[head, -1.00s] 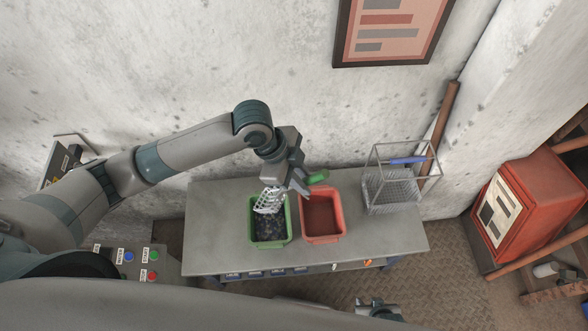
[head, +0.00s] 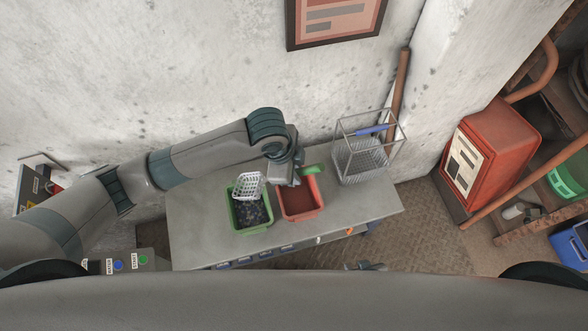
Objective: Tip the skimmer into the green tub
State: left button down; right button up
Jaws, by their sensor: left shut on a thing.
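My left gripper (head: 294,181) is shut on the skimmer, above the back edge of the red tub (head: 300,203). The skimmer's green handle end (head: 313,169) sticks out to the right of the jaws. Its pale perforated scoop (head: 249,186) stands steeply tilted over the back of the green tub (head: 236,221), its holed face showing and no load visible on it. Dark lumps (head: 252,214) lie in the green tub. I cannot tell whether the scoop touches the tub. Only a small part of my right gripper (head: 371,267) shows at the bottom edge; its jaws are unclear.
Both tubs stand side by side on a grey metal table (head: 197,226). A wire basket (head: 362,160) with a blue handle stands at the table's right end. The table's left part is clear. A red cabinet (head: 492,150) stands further right.

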pick_arm(q)
jog(key=s+d+f+t+y+p, duration=0.1)
jog(key=d+f+y, duration=0.3)
jog(key=d, duration=0.3)
jog(key=shift+s+f, duration=0.35)
jog(key=shift+f, duration=0.35)
jog(key=shift+f, duration=0.1)
jog(key=f+y, duration=0.1)
jog(key=d+b, duration=0.1)
jog(key=d+f+y, duration=0.1)
jog(key=shift+s+d+f+m+t+y, duration=0.15)
jog(key=shift+s+f+m+t+y, duration=0.15)
jog(key=shift+t, duration=0.1)
